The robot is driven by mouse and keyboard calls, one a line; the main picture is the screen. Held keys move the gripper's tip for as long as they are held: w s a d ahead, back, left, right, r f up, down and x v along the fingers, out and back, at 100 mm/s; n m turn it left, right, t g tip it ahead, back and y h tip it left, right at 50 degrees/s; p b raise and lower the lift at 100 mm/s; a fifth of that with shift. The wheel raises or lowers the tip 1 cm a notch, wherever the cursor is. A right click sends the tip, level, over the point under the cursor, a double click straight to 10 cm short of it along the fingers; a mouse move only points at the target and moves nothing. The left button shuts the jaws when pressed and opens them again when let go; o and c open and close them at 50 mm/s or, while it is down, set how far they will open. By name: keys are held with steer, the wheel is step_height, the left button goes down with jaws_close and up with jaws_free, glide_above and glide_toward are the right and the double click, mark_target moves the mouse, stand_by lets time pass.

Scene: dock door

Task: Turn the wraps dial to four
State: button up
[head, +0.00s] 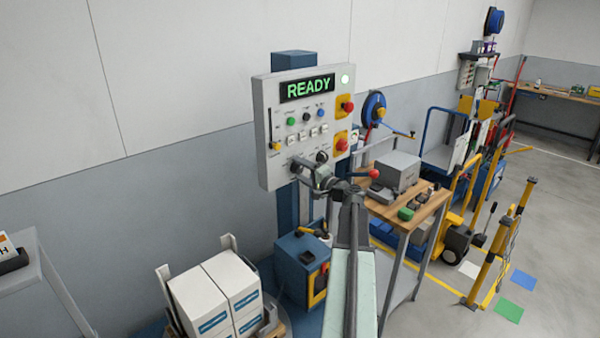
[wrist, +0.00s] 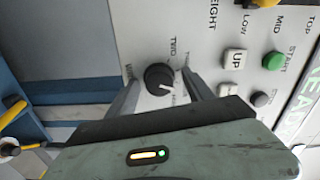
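The wraps dial (wrist: 159,77) is a round black knob with a white pointer mark, on the pale control panel (wrist: 205,30). In the wrist view the word TWO shows beside it; the other printed words around it are partly hidden or too small to read. My gripper (wrist: 161,80) is open, with one finger on each side of the dial and a gap between each finger and the knob. In the head view my gripper (head: 308,173) is at the panel's lower left and covers most of this dial.
A second dark knob (head: 322,156) sits just right of my gripper. Push buttons (head: 304,135), red stop knobs (head: 347,106) and a yellow slider knob (head: 275,147) are above and beside it. The display (head: 307,87) reads READY. A wooden workbench (head: 425,212) stands right.

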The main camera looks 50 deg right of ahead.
steer(key=shift+s, duration=0.1)
steer(key=shift+s, duration=0.15)
steer(key=s, duration=0.7)
steer(key=shift+s+a, duration=0.2)
steer(key=shift+a, duration=0.05)
